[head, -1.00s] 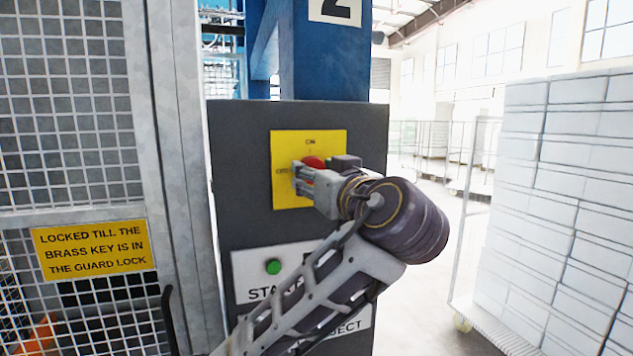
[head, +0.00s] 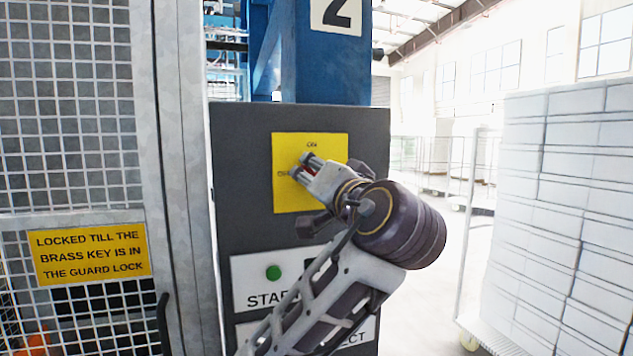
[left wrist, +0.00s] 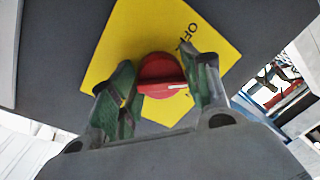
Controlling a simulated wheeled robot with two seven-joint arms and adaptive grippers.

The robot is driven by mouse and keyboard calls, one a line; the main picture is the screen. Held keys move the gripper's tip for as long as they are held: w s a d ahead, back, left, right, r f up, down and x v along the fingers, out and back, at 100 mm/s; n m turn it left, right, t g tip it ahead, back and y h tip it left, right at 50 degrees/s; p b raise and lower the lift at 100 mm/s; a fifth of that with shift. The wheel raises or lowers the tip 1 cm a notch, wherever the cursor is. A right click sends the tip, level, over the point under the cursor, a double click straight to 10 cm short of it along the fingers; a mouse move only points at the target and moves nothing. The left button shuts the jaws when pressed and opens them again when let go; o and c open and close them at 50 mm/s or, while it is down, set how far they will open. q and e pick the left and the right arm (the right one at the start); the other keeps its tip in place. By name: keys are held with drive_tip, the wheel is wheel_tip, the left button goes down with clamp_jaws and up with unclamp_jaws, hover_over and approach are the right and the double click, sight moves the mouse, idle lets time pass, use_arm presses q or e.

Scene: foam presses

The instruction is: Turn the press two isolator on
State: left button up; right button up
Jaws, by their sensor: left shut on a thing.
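The press two isolator is a red rotary knob on a yellow plate (head: 335,145), fixed to a dark grey control box (head: 235,150) under the blue post marked 2. In the left wrist view the red knob (left wrist: 160,75) sits between both green-padded fingers of my left gripper (left wrist: 163,88), which is shut on it. The knob's raised bar with a white mark lies across the picture, and the word OFF shows on the plate. In the head view my left gripper (head: 304,167) is tilted and hides most of the knob. My right gripper is not in view.
A green button (head: 273,272) on a white label sits below the plate, partly behind my arm. A mesh guard door (head: 75,110) with a yellow sign (head: 90,253) stands at left. Stacked white blocks (head: 550,200) on a trolley stand at right, with open floor between.

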use_arm(q)
drive_tip(key=m, duration=0.4)
drive_tip(key=shift+f+m+h, duration=0.15)
drive_tip(key=shift+m+h, duration=0.15)
drive_tip(key=shift+m, duration=2)
drive_tip(key=o, duration=1)
drive_tip(key=shift+a, duration=0.1)
drive_tip(key=shift+s, duration=0.15)
drive_tip(key=shift+v, duration=5.9)
drive_tip(key=shift+f, duration=0.1)
